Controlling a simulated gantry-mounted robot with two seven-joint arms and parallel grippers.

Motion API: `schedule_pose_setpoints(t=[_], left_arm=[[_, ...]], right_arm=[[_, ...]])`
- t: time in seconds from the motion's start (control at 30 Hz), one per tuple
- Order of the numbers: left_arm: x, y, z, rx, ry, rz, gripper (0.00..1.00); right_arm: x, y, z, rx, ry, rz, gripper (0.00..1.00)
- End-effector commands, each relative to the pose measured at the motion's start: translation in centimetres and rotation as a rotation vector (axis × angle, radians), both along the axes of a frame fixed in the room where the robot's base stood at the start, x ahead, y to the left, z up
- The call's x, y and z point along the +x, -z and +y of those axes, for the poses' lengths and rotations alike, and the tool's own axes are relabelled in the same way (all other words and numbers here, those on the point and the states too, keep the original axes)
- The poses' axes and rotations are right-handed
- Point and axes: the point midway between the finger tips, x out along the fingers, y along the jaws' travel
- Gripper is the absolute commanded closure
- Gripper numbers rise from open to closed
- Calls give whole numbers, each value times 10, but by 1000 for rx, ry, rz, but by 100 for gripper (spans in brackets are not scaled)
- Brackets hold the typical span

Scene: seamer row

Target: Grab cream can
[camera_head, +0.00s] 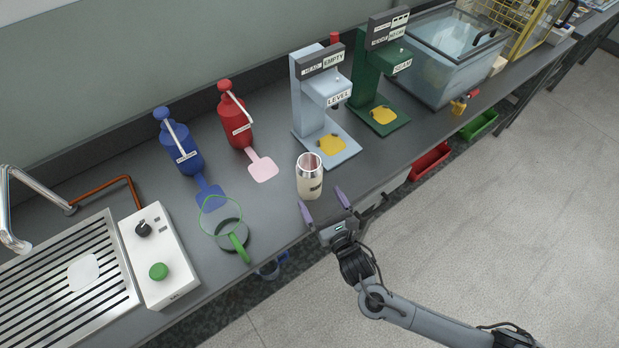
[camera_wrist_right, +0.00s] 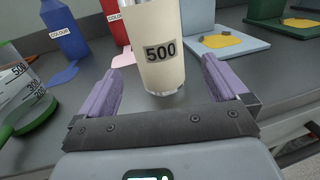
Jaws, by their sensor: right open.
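The cream can (camera_head: 309,178) stands upright on the dark counter near its front edge, open at the top and reddish inside. It also shows in the right wrist view (camera_wrist_right: 157,25), with a "500" label on its side and its top cut off by the frame. My right gripper (camera_head: 323,196) is open, with its two purple fingers pointing at the can from the front edge. In the right wrist view the fingers (camera_wrist_right: 162,84) lie to either side of the can's lower part, with gaps, and the can stands just beyond them. My left gripper is not in view.
A pale blue machine (camera_head: 309,92) stands close behind the can, a green one (camera_head: 375,75) farther right. The floor in front is open.

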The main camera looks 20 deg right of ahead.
Motion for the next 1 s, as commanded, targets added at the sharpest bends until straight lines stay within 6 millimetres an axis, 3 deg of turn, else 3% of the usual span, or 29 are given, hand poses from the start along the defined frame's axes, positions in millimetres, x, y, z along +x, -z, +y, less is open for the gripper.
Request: schedule_pose_setpoints(t=[0.1, 0.37, 0.7, 1.0], left_arm=[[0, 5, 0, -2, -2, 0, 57], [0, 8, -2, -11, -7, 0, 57], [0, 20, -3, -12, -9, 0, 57], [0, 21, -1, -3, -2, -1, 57]], right_arm=[[15, 1, 1, 2, 1, 0, 0], [30, 1, 2, 3, 0, 1, 0], [69, 1, 6, 5, 1, 2, 0], [76, 0, 6, 4, -1, 3, 0]])
